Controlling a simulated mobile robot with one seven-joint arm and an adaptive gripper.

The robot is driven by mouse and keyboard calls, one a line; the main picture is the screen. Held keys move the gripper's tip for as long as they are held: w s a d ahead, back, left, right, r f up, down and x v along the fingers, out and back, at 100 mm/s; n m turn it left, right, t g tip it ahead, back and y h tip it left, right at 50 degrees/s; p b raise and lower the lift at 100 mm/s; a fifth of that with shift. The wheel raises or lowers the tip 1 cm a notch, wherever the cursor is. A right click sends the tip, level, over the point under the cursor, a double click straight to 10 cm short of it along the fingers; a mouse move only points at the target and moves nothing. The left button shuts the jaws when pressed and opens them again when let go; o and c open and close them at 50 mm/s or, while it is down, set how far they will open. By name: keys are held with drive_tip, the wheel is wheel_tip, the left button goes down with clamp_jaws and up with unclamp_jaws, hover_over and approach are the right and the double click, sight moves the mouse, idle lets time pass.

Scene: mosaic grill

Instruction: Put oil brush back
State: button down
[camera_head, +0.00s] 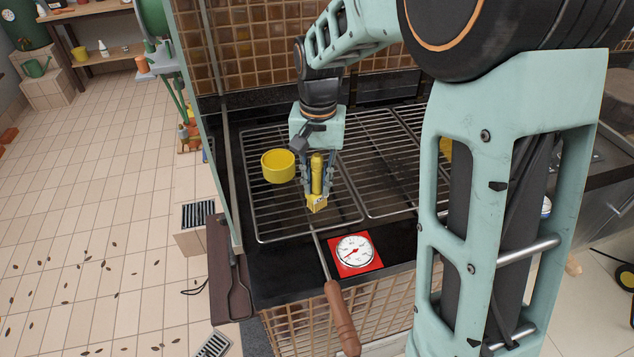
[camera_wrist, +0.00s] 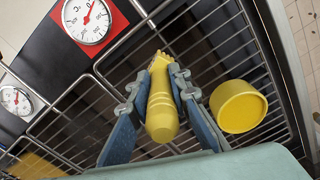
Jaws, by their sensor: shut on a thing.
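My gripper (camera_head: 317,180) is shut on a yellow oil brush (camera_head: 316,174), which it holds over the front part of the left grill grate. The brush is close to upright in the head view, with its wider bristle end down. In the wrist view the brush (camera_wrist: 161,105) lies between the two blue-grey fingers of the gripper (camera_wrist: 158,85). A yellow round cup (camera_head: 278,166) sits on the grate, left of the brush and apart from it. In the wrist view the cup (camera_wrist: 238,106) is right of the brush; its inside is hidden there.
A red square dial gauge (camera_head: 355,251) is on the black front ledge. A wooden-handled tool (camera_head: 341,318) leans over the front edge beside it. A second grate (camera_head: 378,150) lies to the right. A dark board (camera_head: 226,270) with a spatula is at the left side.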

sight(318, 156)
drive_tip(key=shift+f, duration=0.2)
drive_tip(key=c, duration=1.8)
unclamp_jaws()
drive_tip(key=shift+r, duration=0.15)
wheel_tip(318, 156, up, 12)
drive_tip(key=shift+s+d+r, duration=0.1)
